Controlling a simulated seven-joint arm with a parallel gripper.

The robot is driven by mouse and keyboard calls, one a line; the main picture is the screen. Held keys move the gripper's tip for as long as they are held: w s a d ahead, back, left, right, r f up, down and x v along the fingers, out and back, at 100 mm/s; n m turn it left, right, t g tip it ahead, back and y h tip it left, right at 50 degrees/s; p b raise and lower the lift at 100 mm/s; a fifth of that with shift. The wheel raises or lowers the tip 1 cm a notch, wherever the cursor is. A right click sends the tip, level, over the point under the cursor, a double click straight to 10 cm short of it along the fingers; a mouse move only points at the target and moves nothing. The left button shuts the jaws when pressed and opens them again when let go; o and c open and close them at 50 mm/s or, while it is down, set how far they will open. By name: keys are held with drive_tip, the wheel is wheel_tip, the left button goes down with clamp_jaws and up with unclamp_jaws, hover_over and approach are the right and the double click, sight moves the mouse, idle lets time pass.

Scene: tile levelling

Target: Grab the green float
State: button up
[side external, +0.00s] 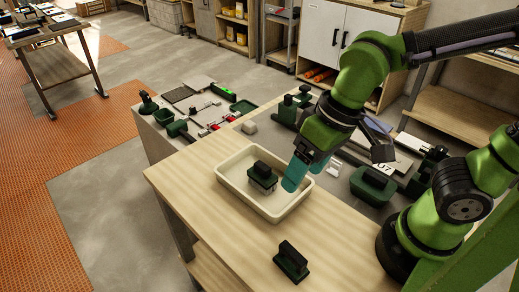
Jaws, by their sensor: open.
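Several dark green tools with black handles are in view, and I cannot tell for certain which one is the float. One green block with a black handle (262,178) sits inside the cream tray (232,193). Another dark green tool with an upright black handle (291,262) stands on the bare wood in front of the tray. A larger green one with a black grip (373,186) lies on the grey surface to the right. My gripper (293,177) has teal fingers, is open and points down over the tray's right side, right of the block. Nothing shows between the fingers.
Green tubs, small tools and a red-marked item (214,127) crowd the grey worktop (255,138) behind the tray. More green tools stand at the back and right. The wooden bench front (215,225) is mostly clear. Cabinets and shelves stand farther off.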

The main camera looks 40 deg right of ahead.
sight(292, 251)
drive_tip(key=s+a+f+g+h, duration=0.2)
drive_tip(key=s+a+f, duration=0.15)
drive_tip(key=a, duration=0.25)
drive_tip(key=shift+m, duration=0.7)
drive_tip(key=f, duration=1)
drive_tip(key=shift+d+f, duration=0.1)
drive_tip(key=shift+d, duration=0.3)
drive_tip(key=shift+a+f, duration=0.15)
drive_tip(key=shift+f, duration=1.2)
drive_tip(key=shift+a+f, duration=0.15)
drive_tip(key=shift+f, duration=1.2)
clamp_jaws()
